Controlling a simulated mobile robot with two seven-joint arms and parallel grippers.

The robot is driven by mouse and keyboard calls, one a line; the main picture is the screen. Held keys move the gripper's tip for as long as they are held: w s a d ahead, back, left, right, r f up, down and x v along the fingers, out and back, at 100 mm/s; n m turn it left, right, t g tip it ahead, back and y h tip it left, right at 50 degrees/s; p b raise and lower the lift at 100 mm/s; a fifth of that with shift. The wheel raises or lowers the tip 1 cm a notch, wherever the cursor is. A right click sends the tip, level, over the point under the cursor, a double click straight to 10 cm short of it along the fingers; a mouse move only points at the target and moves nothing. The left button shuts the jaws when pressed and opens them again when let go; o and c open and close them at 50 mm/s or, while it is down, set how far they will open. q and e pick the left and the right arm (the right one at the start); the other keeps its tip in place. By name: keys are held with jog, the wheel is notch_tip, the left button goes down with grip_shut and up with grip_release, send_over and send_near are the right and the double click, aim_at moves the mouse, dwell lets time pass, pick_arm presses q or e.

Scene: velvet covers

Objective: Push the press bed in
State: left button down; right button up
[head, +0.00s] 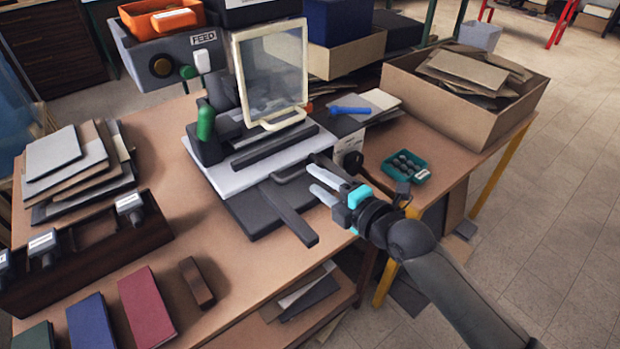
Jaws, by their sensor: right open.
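The press (218,165) stands on the wooden bench with a pale base and a raised clear guard (272,72) in a cream frame. The dark press bed (245,212) sticks out from its front toward the viewer. A dark bar (290,215) lies over the bed and reaches past its front edge. My right gripper (312,179) is open and empty at the right side of the bed, its pale fingers pointing left toward it. Whether the fingers touch the bed I cannot tell. My left gripper is not in view.
A green-knobbed lever (205,124) stands at the press's left. A teal tray (406,168) and a cardboard box (465,95) are to the right. Coloured covers (147,307) and a dark wooden rack (95,255) are at front left.

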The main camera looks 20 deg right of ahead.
jog(key=shift+x, duration=1.55)
grip_shut()
jog(key=shift+b, duration=0.3)
